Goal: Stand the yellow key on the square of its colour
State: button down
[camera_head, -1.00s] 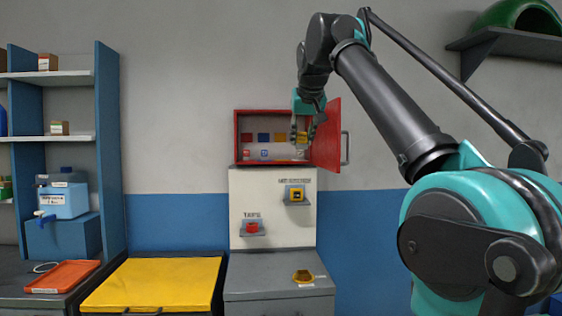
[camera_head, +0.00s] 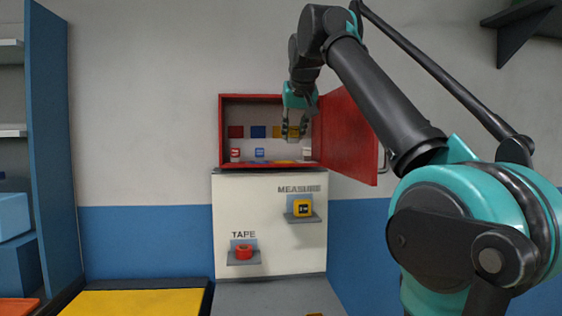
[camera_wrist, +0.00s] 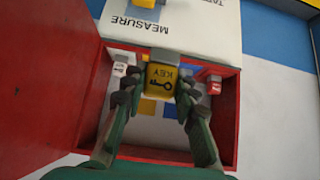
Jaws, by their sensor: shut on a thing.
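My gripper (camera_head: 293,128) is in front of the open red cabinet (camera_head: 223,110), toward its right half. It is shut on the yellow key (camera_wrist: 162,77), a yellow block with a black key drawing and the word KEY. The wrist view shows the block between both fingertips (camera_wrist: 160,88). On the cabinet floor, a yellow square (camera_head: 283,161) shows below and slightly left of the gripper. In the head view the fingers partly hide the held key, and its height above the floor is hard to judge.
A red-marked block (camera_head: 235,155), a blue-marked block (camera_head: 259,153) and a pale block (camera_head: 307,153) stand on the cabinet floor. The cabinet door (camera_head: 348,135) is open on the right. Below are shelves with tape (camera_head: 243,252) and a measure (camera_head: 303,208).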

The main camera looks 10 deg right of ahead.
jog(key=w, duration=2)
jog(key=shift+s+f, duration=0.1)
jog(key=shift+f, duration=2.85)
jog(key=shift+w+f, duration=0.25)
jog(key=shift+f, duration=0.3)
jog(key=shift+f, duration=0.1)
jog(key=c, duration=1.2)
grip_release()
jog(key=v, duration=1.2)
